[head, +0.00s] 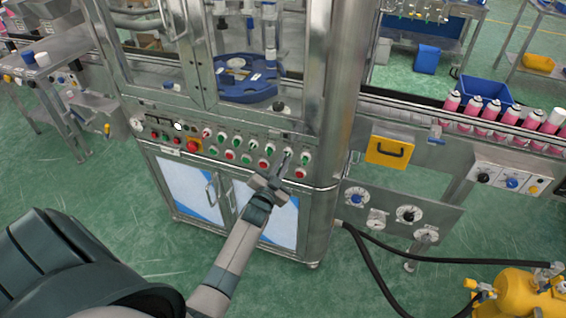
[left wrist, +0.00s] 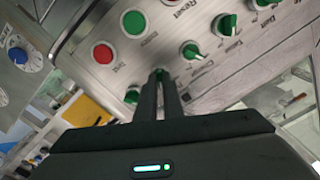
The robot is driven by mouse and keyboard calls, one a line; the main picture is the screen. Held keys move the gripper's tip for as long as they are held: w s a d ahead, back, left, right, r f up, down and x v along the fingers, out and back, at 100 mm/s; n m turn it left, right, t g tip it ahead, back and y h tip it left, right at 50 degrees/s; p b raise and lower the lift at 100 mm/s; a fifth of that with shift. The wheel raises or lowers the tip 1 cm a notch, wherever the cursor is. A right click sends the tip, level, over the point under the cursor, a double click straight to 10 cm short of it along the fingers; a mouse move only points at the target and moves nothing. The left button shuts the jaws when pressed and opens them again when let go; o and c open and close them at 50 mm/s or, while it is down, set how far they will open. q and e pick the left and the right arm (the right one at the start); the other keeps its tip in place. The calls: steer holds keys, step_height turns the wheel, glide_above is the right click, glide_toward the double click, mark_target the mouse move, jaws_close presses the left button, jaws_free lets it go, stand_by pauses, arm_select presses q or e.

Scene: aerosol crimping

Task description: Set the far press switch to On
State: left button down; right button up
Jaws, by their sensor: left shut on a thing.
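The machine's sloped steel control panel (head: 196,134) carries a row of green and red knob switches above a row of green and red push buttons. My left gripper (head: 286,157) reaches the right part of this panel from below. In the left wrist view, its two narrow fingertips (left wrist: 161,76) are closed together on a small green switch knob (left wrist: 160,71), mostly hidden between them. I cannot read its label or its setting. A green knob (left wrist: 195,51) is on one side of it and another green knob (left wrist: 132,95) on the other. My right gripper is not in view.
A red button (left wrist: 103,53) and a green button (left wrist: 135,23) sit close to the fingers. The steel cabinet edge (head: 327,187) is just right of the gripper. A yellow box (head: 390,151) and a conveyor with pink cans (head: 467,107) are further right.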

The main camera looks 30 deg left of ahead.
arm_select(q)
steer(key=c, duration=1.9)
jaws_free()
steer(key=shift+s, duration=0.15)
steer(key=b+v, duration=0.4)
steer(key=v, duration=1.3)
steer(key=shift+d, duration=0.15)
